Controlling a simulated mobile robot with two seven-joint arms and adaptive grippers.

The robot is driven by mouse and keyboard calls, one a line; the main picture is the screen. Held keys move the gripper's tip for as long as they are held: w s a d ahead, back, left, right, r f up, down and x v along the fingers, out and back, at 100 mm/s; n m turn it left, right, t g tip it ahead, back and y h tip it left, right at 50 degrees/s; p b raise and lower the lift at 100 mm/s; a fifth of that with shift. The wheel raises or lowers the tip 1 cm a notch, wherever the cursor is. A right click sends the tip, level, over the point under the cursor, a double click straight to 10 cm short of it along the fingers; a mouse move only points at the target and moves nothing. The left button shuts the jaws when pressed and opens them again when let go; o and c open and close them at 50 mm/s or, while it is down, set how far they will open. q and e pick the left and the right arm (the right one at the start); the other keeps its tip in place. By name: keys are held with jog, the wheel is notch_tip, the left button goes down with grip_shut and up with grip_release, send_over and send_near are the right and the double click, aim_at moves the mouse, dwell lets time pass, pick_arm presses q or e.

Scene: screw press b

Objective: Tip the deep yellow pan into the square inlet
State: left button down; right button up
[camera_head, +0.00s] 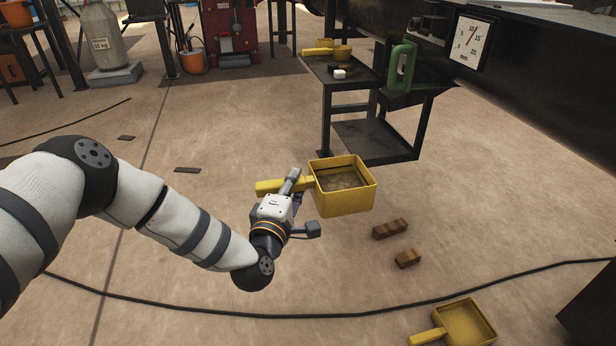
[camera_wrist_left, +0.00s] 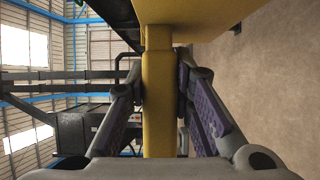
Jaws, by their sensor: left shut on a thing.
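The deep yellow pan (camera_head: 343,200) is held in the air in the middle of the head view, roughly level, open side up. Something brownish shows inside it; I cannot tell what. My left gripper (camera_head: 289,184) is shut on the pan's handle. The wrist view shows the handle (camera_wrist_left: 158,105) between the fingers of my left gripper (camera_wrist_left: 160,90), with the pan body (camera_wrist_left: 210,18) beyond at the top. I cannot make out the square inlet in either view. My right gripper is not in view.
A dark metal stand (camera_head: 375,140) is beyond the pan, with another yellow pan (camera_head: 325,48) on top. A shallower yellow pan (camera_head: 465,325) lies bottom right. Brown blocks (camera_head: 390,229) and a black cable (camera_head: 330,314) lie on the floor. A dial (camera_head: 469,42) is upper right.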

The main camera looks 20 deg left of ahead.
pick_arm(q)
jog(key=s+a+p, duration=0.3)
jog(key=s+a, duration=0.2)
jog(key=a, duration=0.4)
jog(key=shift+s+a+r+p, duration=0.15)
jog(key=shift+s+r+p, duration=0.2)
